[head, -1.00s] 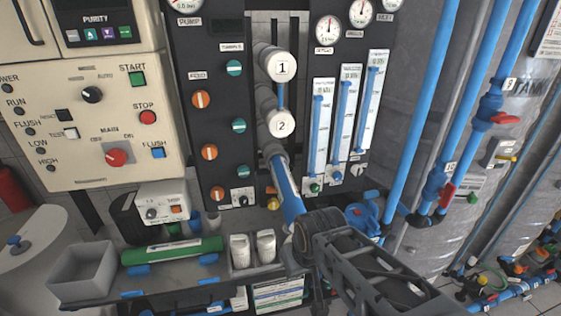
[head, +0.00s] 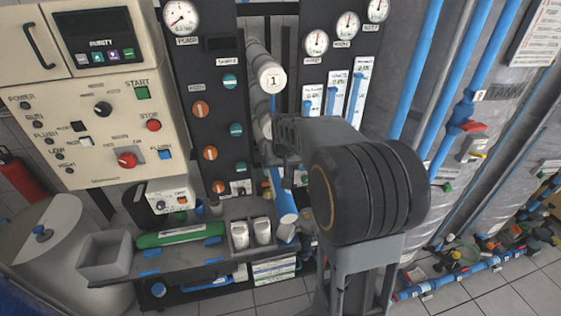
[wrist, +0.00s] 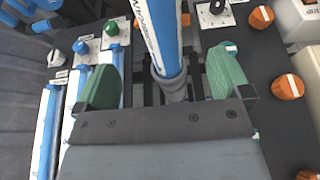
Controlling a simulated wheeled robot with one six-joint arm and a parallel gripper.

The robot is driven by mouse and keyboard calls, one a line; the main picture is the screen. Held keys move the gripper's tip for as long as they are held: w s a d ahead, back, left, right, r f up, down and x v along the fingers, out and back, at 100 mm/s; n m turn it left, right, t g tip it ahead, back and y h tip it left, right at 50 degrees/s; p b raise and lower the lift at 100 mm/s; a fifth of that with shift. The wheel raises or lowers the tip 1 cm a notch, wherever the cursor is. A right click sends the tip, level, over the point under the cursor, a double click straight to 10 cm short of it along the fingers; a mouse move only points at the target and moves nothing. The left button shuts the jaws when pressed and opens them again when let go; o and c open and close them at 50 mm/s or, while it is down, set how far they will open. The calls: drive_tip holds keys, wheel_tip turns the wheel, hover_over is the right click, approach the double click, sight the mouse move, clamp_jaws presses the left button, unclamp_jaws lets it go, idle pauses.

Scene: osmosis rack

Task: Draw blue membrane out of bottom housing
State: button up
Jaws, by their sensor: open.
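The blue membrane (head: 285,203) slants down out of the bottom housing (head: 261,126), with a long blue length exposed; my arm covers part of the housing and its number. In the wrist view, the membrane (wrist: 157,35) is blue and white with dark lettering and enters a grey collar (wrist: 173,83). My gripper (wrist: 165,64) is open, with one green pad on each side of the membrane near the collar. Neither pad appears to touch it. Whether the membrane lies fully between the pads in depth is unclear. In the head view my wrist hides most of the gripper.
The upper housing (head: 271,78), marked 1, is above. Flow tubes (head: 333,100) and valve knobs (head: 237,130) flank the housings. A bench below carries a grey bin (head: 104,257), a green cylinder (head: 180,235) and two white containers (head: 251,233). Blue pipes (head: 415,70) stand at right.

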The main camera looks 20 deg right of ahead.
sight(289, 208)
drive_tip(key=shift+b+x, duration=3.15)
drive_tip(key=shift+x, duration=2.45)
drive_tip(key=shift+c, duration=0.2)
drive_tip(key=c, duration=1.2)
drive_tip(key=shift+s, duration=0.2)
drive_tip(key=shift+s+a+b, duration=0.35)
drive_tip(key=shift+s+b, duration=0.1)
drive_tip(key=shift+s, duration=1.1)
drive_tip(key=shift+s+a+b, duration=0.3)
drive_tip(key=shift+s+b, duration=0.2)
drive_tip(key=shift+s, duration=1.1)
drive_tip(key=shift+s+a+b, duration=0.35)
drive_tip(key=shift+s+b, duration=0.1)
drive_tip(key=shift+s, duration=1.1)
drive_tip(key=shift+s+a, duration=0.25)
drive_tip(key=shift+s, duration=1.05)
